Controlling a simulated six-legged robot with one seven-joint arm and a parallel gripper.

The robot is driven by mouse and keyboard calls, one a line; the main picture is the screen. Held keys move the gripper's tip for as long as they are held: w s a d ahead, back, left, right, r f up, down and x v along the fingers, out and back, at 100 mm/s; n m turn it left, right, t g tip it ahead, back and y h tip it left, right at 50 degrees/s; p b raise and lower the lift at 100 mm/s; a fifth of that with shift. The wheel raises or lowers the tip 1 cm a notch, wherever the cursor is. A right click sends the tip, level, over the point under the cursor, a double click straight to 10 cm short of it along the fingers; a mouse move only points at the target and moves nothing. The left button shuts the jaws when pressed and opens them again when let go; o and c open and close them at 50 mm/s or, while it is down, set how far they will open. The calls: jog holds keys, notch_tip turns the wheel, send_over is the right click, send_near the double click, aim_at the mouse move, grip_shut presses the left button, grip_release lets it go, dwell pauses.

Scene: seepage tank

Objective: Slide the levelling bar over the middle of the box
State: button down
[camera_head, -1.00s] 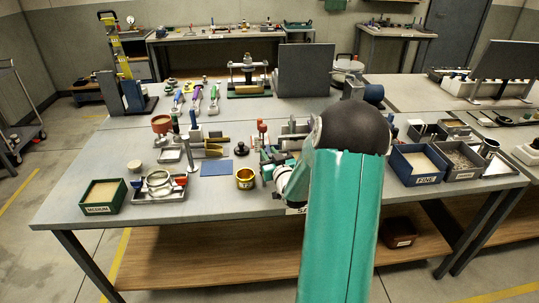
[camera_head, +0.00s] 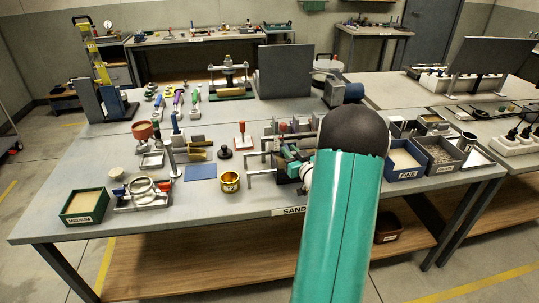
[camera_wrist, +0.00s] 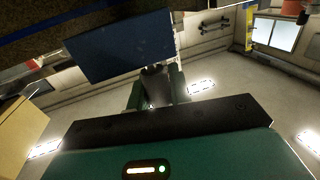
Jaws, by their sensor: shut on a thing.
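My gripper (camera_head: 292,166) is at the middle of the bench, low over a grey framed box (camera_head: 272,142), and partly hidden by my arm. In the wrist view its two green fingers (camera_wrist: 157,88) are closed on a dark blue block, which I take to be part of the levelling bar (camera_wrist: 120,45). The bar spreads across the view beyond the fingertips. In the head view the bar cannot be told apart from the gripper and box. The right part of the box is hidden behind my arm, so its middle is not clearly seen.
A brass cup (camera_head: 229,181), a black knob (camera_head: 225,151) and a red-handled tool (camera_head: 242,137) stand left of the box. A green MEDIUM tray (camera_head: 84,219) is at front left. A blue FINE tray (camera_head: 405,174) is right of my arm.

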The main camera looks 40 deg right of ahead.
jog(key=s+d, duration=0.1)
jog(key=d, duration=0.1)
jog(key=s+d, duration=0.1)
jog(key=d, duration=0.1)
jog(key=s+d, duration=0.2)
jog(key=c, duration=1.3)
grip_release()
jog(key=shift+s, duration=0.15)
jog(key=v, duration=1.3)
jog(key=shift+s+a, duration=0.15)
jog(key=shift+s, duration=0.1)
jog(key=shift+w, duration=0.1)
